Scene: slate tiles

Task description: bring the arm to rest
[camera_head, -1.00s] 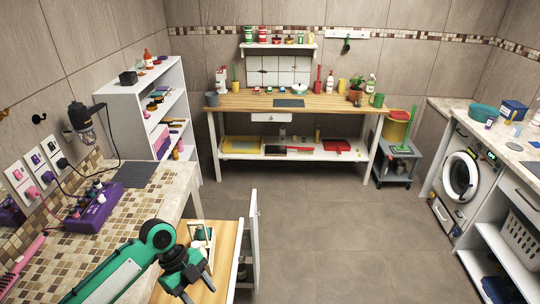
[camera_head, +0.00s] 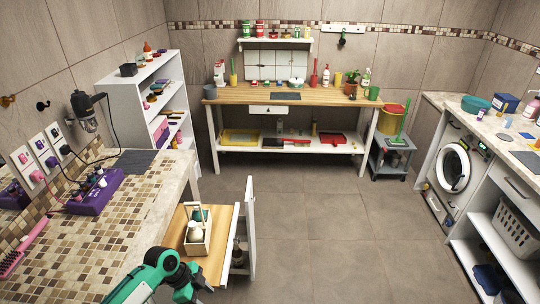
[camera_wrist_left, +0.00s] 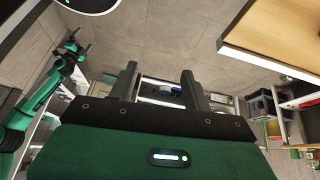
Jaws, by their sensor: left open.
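My left arm (camera_head: 150,272), green and dark grey, comes in at the bottom of the head view, to the left of centre. Another green arm of mine (camera_wrist_left: 35,105) is at the left of that view. Its gripper (camera_wrist_left: 78,45) is small and dark, so I cannot tell its opening. The head view does not show this arm.
The pulled-out drawer (camera_head: 220,262) holds a light wooden caddy (camera_head: 198,243) with bottles. A white door (camera_head: 250,228) stands open beside it. The floor (camera_head: 330,225) in the middle is clear.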

